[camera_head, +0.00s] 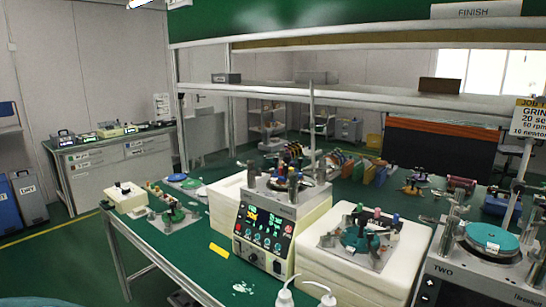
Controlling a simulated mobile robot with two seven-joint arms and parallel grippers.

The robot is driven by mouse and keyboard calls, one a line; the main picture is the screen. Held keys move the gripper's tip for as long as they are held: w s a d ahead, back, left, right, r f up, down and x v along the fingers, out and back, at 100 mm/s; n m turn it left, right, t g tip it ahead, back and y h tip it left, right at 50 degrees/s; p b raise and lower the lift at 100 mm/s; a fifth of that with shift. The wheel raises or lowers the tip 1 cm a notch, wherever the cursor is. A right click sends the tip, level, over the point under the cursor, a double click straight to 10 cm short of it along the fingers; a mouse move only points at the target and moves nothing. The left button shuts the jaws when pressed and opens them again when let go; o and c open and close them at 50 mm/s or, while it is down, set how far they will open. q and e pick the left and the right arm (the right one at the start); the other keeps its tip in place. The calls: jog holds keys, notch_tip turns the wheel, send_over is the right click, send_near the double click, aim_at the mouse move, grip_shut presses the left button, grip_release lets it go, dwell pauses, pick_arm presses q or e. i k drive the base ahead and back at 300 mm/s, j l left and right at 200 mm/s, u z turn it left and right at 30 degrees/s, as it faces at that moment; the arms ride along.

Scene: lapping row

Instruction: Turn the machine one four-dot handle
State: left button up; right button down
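A cream lapping machine with a black control panel (265,233) stands on the green bench, left of the machine marked TWO (443,272). No "one" label is readable on it, but it is the likely machine one. Its metal top deck (287,193) carries blue, red and green upright pieces and metal posts. The panel has lit displays and several coloured knobs. A handle with four dots cannot be made out at this size. Neither of my grippers is in view.
A white block with a green fixture and coloured pegs (366,236) sits between the two machines. Two white curved spouts (326,293) rise at the bottom edge. The green bench (187,258) has bare room at front left.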

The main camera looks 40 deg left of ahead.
aim_at(282, 151)
jog(key=j+z, duration=0.35)
jog(key=j, duration=1.7)
